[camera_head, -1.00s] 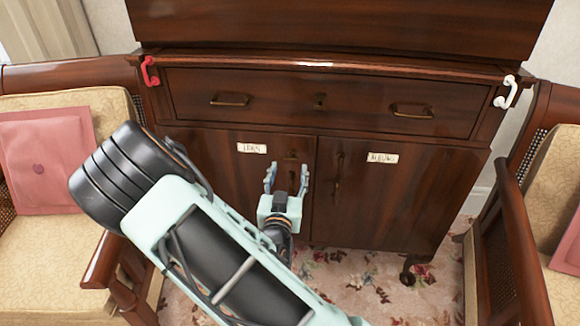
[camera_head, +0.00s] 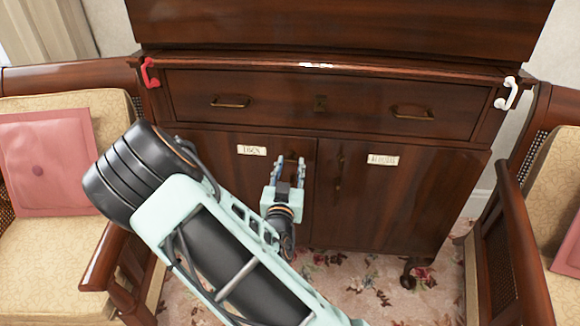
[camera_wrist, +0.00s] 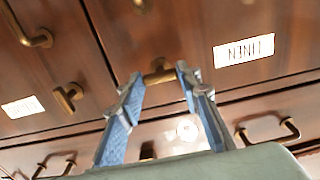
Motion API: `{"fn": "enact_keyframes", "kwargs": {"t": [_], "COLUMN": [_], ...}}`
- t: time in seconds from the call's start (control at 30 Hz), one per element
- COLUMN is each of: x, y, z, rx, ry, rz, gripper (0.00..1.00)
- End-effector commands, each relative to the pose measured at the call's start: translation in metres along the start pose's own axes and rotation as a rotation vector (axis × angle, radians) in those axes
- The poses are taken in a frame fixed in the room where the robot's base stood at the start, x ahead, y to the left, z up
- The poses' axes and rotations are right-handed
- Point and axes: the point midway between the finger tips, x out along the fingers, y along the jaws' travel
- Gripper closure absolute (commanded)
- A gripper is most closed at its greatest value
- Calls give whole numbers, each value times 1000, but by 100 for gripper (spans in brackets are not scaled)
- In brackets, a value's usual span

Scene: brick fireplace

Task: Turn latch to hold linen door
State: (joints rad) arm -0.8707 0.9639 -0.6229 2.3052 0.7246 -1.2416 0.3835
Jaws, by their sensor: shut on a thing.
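The linen door (camera_head: 225,170) is the left lower door of the dark wood cabinet and looks closed. Its white label (camera_head: 252,150) also shows upside down in the wrist view (camera_wrist: 244,50). A small brass latch (camera_wrist: 160,70) sits near this door's upper inner edge. My gripper (camera_head: 290,160) is at that corner and hides the latch in the head view. In the wrist view my gripper's fingertips (camera_wrist: 160,80) are at both sides of the latch, closed on it. The latch's exact angle is hard to tell.
The right door bears another label (camera_head: 382,160); a second brass latch (camera_wrist: 67,97) shows in the wrist view. A drawer (camera_head: 340,103) with brass handles lies above. Cane armchairs stand left (camera_head: 105,265) and right (camera_head: 515,240). Red (camera_head: 149,72) and white (camera_head: 506,93) handles flank the drawer.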

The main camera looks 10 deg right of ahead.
Motion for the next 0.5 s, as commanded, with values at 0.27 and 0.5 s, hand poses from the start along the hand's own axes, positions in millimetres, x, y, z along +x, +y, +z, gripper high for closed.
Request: {"fn": "enact_keyframes", "kwargs": {"t": [0.27,0.5], "x": [0,0], "y": [0,0], "z": [0,-1], "rx": [-33,-162], "ry": [0,0], "rz": [0,0], "gripper": [93,93]}}
